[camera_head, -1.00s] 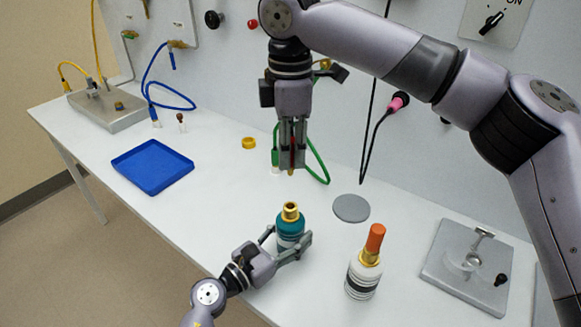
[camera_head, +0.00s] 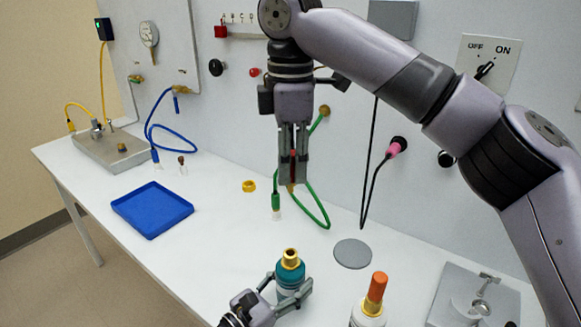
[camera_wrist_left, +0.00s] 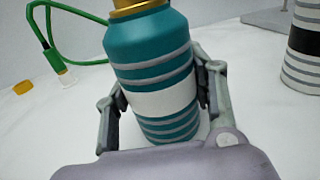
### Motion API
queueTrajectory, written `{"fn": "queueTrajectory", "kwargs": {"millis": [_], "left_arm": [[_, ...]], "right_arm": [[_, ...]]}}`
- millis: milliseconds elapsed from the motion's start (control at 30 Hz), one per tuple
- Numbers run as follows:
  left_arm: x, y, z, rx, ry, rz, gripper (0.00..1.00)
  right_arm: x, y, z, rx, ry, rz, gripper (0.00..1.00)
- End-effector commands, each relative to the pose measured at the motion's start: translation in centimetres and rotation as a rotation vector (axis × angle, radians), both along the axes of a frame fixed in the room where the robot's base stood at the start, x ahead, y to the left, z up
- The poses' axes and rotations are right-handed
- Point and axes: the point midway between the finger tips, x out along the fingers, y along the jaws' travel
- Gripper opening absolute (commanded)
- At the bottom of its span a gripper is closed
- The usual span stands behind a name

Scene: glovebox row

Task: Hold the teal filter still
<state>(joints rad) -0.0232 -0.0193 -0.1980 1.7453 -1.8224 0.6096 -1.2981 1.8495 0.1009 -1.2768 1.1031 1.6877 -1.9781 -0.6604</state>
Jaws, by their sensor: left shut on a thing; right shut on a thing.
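The teal filter (camera_head: 290,275) is a bottle-like body with a gold neck, standing upright near the front of the bench. In the left wrist view the filter (camera_wrist_left: 148,48) shows grey bands and a white label. My left gripper (camera_head: 287,290) is shut around the filter's body, with one finger on each side; the gripper also shows in the wrist view (camera_wrist_left: 158,100). My right gripper (camera_head: 293,182) is above and behind the filter, pointing down, shut on a thin red piece (camera_head: 293,165) mostly hidden between its fingers.
An orange-topped white bottle (camera_head: 368,310) stands right of the filter. A grey disc (camera_head: 352,253) lies behind it, and a grey fixture plate (camera_head: 450,296) is at the right.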

Motion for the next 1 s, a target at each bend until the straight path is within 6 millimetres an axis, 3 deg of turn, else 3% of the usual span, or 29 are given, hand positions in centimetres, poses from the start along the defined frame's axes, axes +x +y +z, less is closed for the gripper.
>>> {"fn": "queueTrajectory", "kwargs": {"millis": [67, 100, 433, 767, 1000], "left_arm": [[0.0, 0.0, -0.1, 0.002, 0.001, 0.000, 0.15], [0.0, 0.0, -0.1, 0.002, 0.001, 0.000, 0.52], [0.0, 0.0, 0.0, 0.001, 0.001, 0.000, 0.74], [-0.1, 0.1, 0.0, 0.000, 0.000, 0.000, 0.74], [-2.3, 2.3, -0.2, 0.005, 0.002, 0.000, 0.74]], "right_arm": [[0.0, 0.0, 0.0, 0.000, -0.001, 0.000, 0.00], [0.0, 0.0, 0.0, 0.000, -0.001, 0.000, 0.00], [0.0, 0.0, 0.0, 0.000, -0.001, 0.000, 0.00], [0.0, 0.0, 0.0, 0.000, -0.001, 0.000, 0.00], [0.0, 0.0, 0.0, 0.001, -0.001, 0.000, 0.00]]}}
